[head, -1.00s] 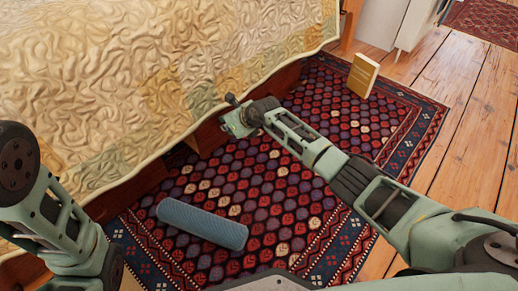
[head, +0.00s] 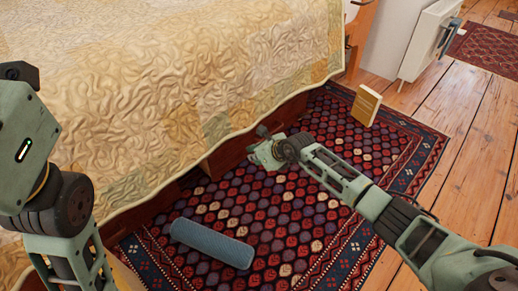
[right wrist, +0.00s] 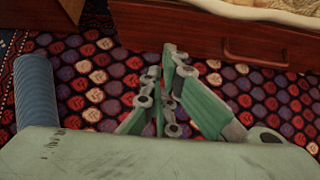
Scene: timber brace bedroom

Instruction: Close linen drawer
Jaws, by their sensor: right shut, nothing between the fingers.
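A reddish-brown wooden drawer front (head: 232,152) shows low under the quilted bed. My right gripper (head: 262,147) is shut and empty, low over the rug just in front of the drawer front. Its fingers (right wrist: 168,95) also show in the right wrist view, apart from the handle. My left gripper is out of view; only my left arm shows.
A blue cylinder (head: 211,243) lies on the patterned rug (head: 310,235), left of my right gripper. A second wooden front (right wrist: 45,22) shows at the wrist view's upper left. A tan book (head: 366,105) stands at the rug's far edge. Plank floor lies right.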

